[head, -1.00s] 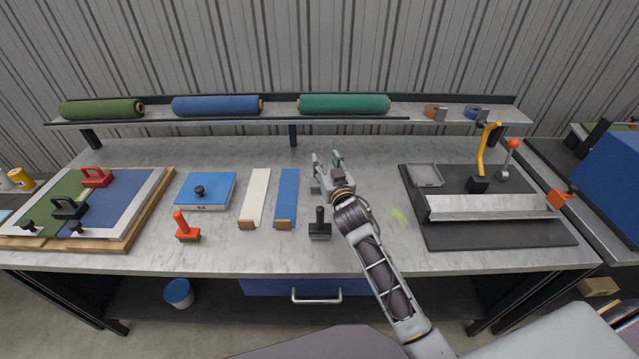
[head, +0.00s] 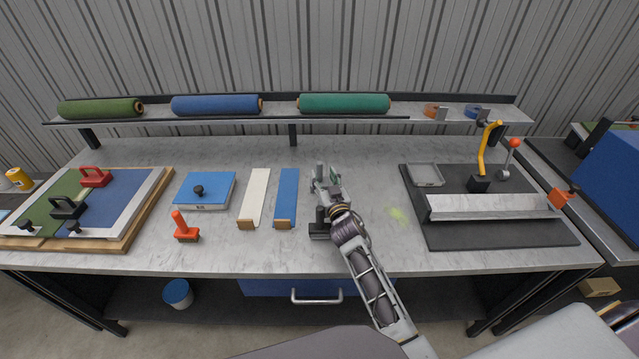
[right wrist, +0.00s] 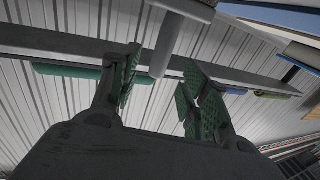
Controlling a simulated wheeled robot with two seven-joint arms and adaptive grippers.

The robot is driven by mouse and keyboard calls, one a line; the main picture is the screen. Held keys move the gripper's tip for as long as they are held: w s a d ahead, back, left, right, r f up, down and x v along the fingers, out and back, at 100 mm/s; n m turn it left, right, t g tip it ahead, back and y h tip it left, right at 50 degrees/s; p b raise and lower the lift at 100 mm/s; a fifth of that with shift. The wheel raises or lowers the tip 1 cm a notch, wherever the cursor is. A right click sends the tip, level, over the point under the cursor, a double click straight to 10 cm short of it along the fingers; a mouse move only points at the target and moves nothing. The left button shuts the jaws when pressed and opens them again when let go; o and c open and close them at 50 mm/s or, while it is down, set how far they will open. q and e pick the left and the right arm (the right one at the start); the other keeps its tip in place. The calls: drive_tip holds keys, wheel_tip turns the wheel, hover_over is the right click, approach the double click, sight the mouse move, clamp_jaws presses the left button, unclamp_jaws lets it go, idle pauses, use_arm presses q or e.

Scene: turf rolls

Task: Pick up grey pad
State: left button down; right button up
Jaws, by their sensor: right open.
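My left gripper is not in view.
A blue strip (head: 287,195) and a white strip (head: 254,195) lie left of the pad. A red-handled brush (head: 184,229) stands further left. A black cutting mat (head: 500,236) lies right. A shelf with rolls (head: 345,103) runs along the back. Right of the gripper the worktop is mostly clear.

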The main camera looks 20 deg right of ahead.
sight(321, 169)
idle(0.4)
drive_tip(key=shift+w+d, duration=0.1)
drive_tip(key=shift+w, duration=2.85)
drive_tip(key=shift+c, duration=0.5)
clamp_jaws()
